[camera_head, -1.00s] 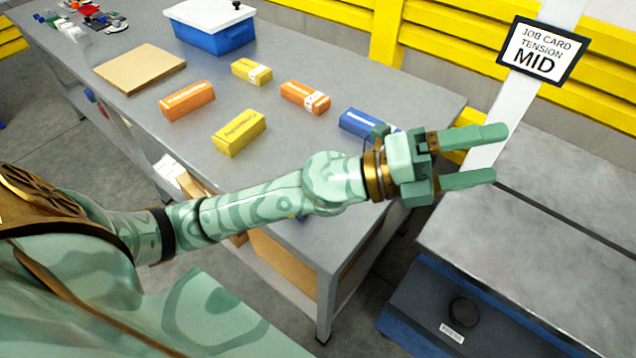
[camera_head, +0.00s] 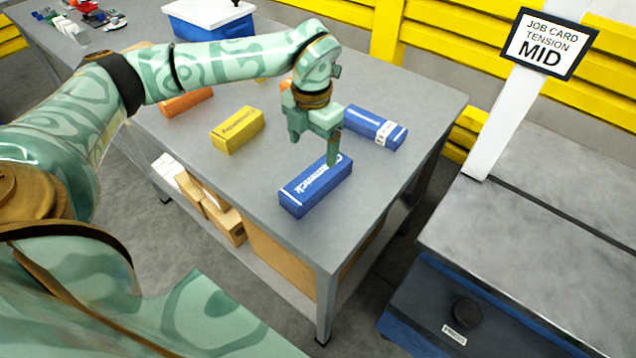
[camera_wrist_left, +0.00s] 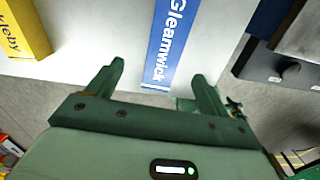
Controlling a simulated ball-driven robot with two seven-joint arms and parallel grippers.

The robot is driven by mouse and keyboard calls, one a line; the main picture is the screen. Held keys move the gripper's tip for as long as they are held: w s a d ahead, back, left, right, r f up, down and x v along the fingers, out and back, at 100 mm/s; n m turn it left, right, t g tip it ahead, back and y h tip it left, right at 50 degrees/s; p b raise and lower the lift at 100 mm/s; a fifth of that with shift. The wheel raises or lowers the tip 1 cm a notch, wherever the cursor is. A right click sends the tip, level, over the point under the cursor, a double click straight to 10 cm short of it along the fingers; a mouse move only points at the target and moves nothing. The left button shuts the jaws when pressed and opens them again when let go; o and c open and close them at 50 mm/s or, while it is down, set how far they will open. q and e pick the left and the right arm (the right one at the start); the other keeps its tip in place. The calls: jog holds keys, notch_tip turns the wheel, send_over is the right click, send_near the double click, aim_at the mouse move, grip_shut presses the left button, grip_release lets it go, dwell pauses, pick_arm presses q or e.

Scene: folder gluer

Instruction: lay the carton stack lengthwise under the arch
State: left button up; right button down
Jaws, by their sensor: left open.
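A blue carton stack with white lettering (camera_head: 312,192) lies on the grey table (camera_head: 250,180) near its front right corner. It also shows between the fingers in the left wrist view (camera_wrist_left: 168,45), lettered "Gleamwick". My left gripper (camera_head: 318,150) points down just above and behind this blue stack. Its fingers (camera_wrist_left: 158,78) are open with nothing gripped. Another blue stack with a white label (camera_head: 372,126) lies behind to the right. A white upright post (camera_head: 487,145), seemingly part of the arch, stands on the right machine; the rest of the arch is out of view. My right gripper is not in view.
A yellow stack (camera_head: 237,130) and a partly hidden orange stack (camera_head: 187,103) lie to the left. A blue bin (camera_head: 213,37) stands at the back. A gap separates the table from the grey machine bed (camera_head: 540,230). A sign (camera_head: 546,44) reads "JOB CARD TENSION MID".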

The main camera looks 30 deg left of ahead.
pick_arm(q)
send_over(317, 175)
jog(key=f, duration=0.4)
jog(key=shift+s+a+f+b, duration=0.1)
jog(key=shift+a+f+b, duration=0.1)
jog(key=shift+a+b, duration=0.15)
jog(key=f, duration=0.1)
jog(key=f+b, duration=0.1)
jog(key=f, duration=0.3)
jog(key=shift+d+f+b, duration=0.25)
jog(key=shift+d+b, duration=0.1)
jog(key=shift+b, duration=0.05)
jog(key=shift+r, duration=0.1)
jog(key=c, duration=1.3)
jog(key=shift+r, duration=0.1)
